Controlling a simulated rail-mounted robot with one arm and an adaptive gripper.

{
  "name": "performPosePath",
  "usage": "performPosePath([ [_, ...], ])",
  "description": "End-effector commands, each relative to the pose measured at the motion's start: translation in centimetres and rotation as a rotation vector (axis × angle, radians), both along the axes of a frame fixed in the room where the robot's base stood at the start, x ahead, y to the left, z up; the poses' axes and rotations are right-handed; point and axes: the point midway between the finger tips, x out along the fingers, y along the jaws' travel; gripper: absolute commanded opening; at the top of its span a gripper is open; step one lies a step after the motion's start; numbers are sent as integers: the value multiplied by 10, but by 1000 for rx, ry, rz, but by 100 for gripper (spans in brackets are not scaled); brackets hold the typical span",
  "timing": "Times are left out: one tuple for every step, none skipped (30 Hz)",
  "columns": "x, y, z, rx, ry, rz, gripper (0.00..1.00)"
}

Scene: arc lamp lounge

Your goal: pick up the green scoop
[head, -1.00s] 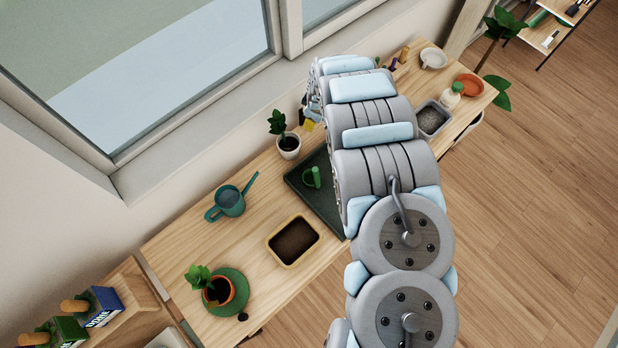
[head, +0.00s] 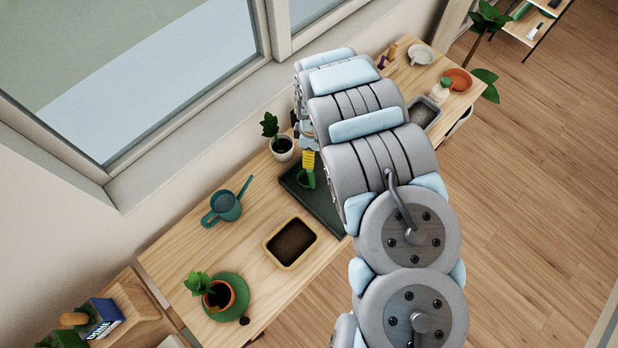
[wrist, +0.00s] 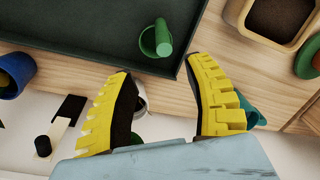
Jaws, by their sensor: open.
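The green scoop (head: 304,180) sits on the dark green tray (head: 322,206), partly covered by my gripper in the head view. In the wrist view the scoop (wrist: 162,38) shows with its handle, near the edge of the tray (wrist: 85,25). My gripper (wrist: 158,66) is open, its yellow ridged fingers apart and empty. The scoop is just beyond the fingertips, roughly in line with the gap between them. In the head view a yellow finger (head: 308,160) shows right above the scoop. I cannot tell the exact height gap.
A potted plant (head: 282,146) stands by the window side of the tray. A teal watering can (head: 225,206) and a yellow-rimmed soil box (head: 291,243) are to the left. A blue pot (wrist: 12,72) is left in the wrist view. Bare wood lies between them.

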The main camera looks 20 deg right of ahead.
Motion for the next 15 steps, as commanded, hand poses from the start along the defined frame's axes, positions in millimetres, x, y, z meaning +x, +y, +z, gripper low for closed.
performPosePath([
  [-1,1,-6,4,2,-1,52],
  [-2,2,-10,4,4,-1,52],
  [-3,2,-14,4,4,-1,52],
  [-3,3,-17,4,4,-1,52],
  [-4,3,-20,4,4,-1,52],
  [-4,3,-23,4,4,0,52],
  [-4,3,-26,2,3,0,52],
  [-3,3,-28,3,2,0,52],
  [-3,3,-32,3,1,-1,52],
  [-3,4,-35,3,1,-1,52],
  [-4,4,-38,3,1,-1,52],
  [-4,4,-42,4,2,-2,52],
  [-5,4,-45,4,2,-2,52],
  [-5,4,-47,3,3,-1,52],
  [-6,4,-51,2,2,-1,52],
])
